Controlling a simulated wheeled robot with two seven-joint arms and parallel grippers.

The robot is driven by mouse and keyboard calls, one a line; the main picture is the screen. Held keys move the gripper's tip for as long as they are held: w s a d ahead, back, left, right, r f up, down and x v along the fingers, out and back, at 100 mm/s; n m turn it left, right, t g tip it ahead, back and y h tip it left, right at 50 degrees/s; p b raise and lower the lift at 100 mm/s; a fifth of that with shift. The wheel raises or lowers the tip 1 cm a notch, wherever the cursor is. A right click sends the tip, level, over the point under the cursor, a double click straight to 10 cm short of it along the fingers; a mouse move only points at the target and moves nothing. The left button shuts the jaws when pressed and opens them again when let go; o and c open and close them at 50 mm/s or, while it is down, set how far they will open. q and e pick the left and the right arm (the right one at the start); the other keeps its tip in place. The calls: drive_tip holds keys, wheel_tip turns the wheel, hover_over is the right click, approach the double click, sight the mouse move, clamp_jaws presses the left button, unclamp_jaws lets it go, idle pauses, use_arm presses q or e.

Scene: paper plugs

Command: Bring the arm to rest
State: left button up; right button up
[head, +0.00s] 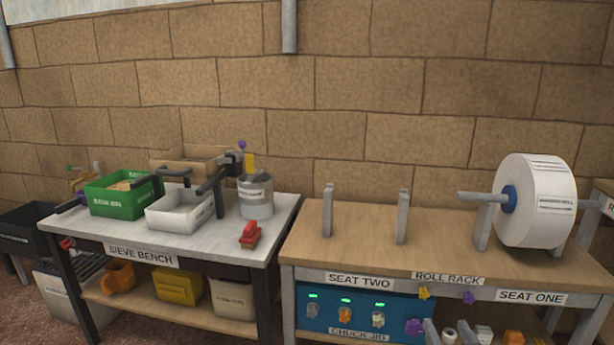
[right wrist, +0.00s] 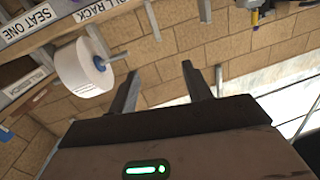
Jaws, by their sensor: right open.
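My right gripper (head: 444,322) shows only as two grey fingers at the bottom edge of the head view, in front of the rack bench; the rest of it is out of frame. In the right wrist view its two dark fingers (right wrist: 174,78) stand apart with nothing between them, so it is open and empty. The wrist picture is roughly upside down, with the wall behind the fingers. My left gripper is not in view.
A white roll (head: 536,200), also in the wrist view (right wrist: 84,68), sits on the rack bench (head: 365,245) at the right, beside upright posts. The sieve bench (head: 200,240) at left holds bins, a grey can (head: 256,198) and a red object (head: 250,235). A blue jig panel (head: 395,305) is below.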

use_arm(q)
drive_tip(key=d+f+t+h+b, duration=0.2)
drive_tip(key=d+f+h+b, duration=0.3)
drive_tip(key=b, duration=0.9)
use_arm(e)
drive_tip(key=s+a+f+n+g+y, duration=0.1)
drive_tip(key=s+a+f+g+y, duration=0.1)
drive_tip(key=s+a+f+y, duration=0.5)
drive_tip(key=s+a+f+n+g+y, duration=0.15)
drive_tip(key=s+a+f, duration=0.25)
drive_tip(key=s+a, duration=0.55)
use_arm(q)
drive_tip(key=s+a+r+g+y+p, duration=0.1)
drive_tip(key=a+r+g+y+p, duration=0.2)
drive_tip(key=p, duration=2.6)
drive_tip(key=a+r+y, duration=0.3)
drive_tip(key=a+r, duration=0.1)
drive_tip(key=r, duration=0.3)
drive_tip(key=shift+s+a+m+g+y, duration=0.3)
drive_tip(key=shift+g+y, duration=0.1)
use_arm(e)
drive_tip(key=s+d+r+g+h, duration=0.1)
drive_tip(key=d+r+h, duration=0.1)
drive_tip(key=r, duration=0.3)
drive_tip(key=s+d+r+n+g+h, duration=0.1)
drive_tip(key=s+d+r+g+h, duration=0.1)
drive_tip(key=r, duration=0.4)
drive_tip(key=shift+d, duration=0.85)
drive_tip(key=shift+s+r, duration=0.1)
drive_tip(key=shift+c, duration=0.2)
